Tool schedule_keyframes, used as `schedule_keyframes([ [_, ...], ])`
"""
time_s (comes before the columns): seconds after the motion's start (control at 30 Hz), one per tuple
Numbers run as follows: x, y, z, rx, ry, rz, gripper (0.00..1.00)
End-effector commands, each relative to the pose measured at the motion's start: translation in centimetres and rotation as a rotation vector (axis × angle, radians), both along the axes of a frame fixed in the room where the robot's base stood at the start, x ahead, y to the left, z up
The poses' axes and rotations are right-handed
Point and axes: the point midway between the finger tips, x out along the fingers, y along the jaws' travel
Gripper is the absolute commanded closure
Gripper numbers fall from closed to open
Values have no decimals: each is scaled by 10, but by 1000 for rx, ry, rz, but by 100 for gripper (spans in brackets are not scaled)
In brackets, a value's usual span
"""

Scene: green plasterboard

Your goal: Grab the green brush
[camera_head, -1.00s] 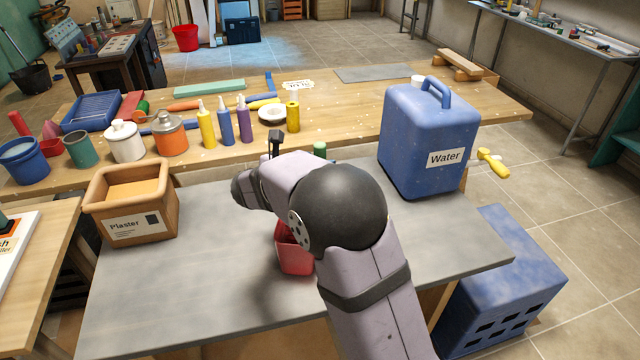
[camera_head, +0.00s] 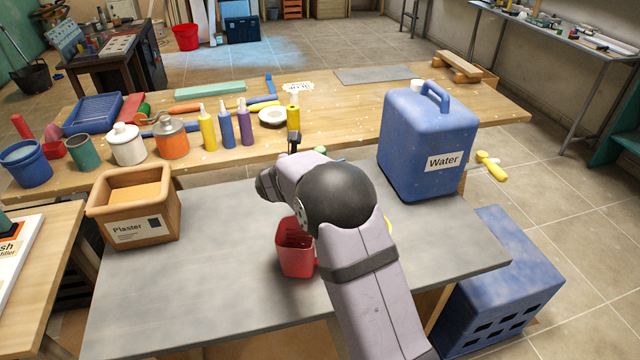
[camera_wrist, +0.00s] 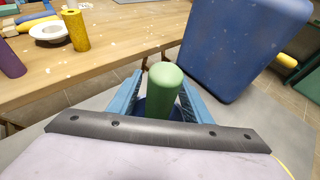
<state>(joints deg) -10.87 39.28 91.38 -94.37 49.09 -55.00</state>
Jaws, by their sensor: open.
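The green brush shows in the wrist view as an upright, rounded green handle (camera_wrist: 164,90). Its lower end is hidden, so I cannot see the bristles. In the head view only a small green tip (camera_head: 320,150) shows behind my arm. My gripper (camera_wrist: 162,76) is open, with one blue finger on each side of the green handle. I cannot tell whether either finger touches it. In the head view my arm hides the fingers.
A red container (camera_head: 295,250) stands on the grey table (camera_head: 220,290) beside my arm. The blue water canister (camera_head: 428,140) stands close on the right. A plaster box (camera_head: 135,205) is at the left. Bottles line the wooden bench (camera_head: 340,110) behind.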

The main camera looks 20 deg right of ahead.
Motion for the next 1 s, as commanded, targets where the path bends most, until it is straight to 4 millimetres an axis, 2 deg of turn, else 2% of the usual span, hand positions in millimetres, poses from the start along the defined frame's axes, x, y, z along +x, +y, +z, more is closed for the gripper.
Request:
schedule_keyframes([
  [0.1, 0, 0, 0, 0, 0, 0, 55],
  [0.13, 0, 0, 0, 0, 0, 0, 60],
  [0.3, 0, 0, 0, 0, 0, 1, 100],
  [0.73, 0, 0, 4, 0, -3, 0, 100],
  [1.0, 0, 1, 26, 0, -6, 0, 100],
])
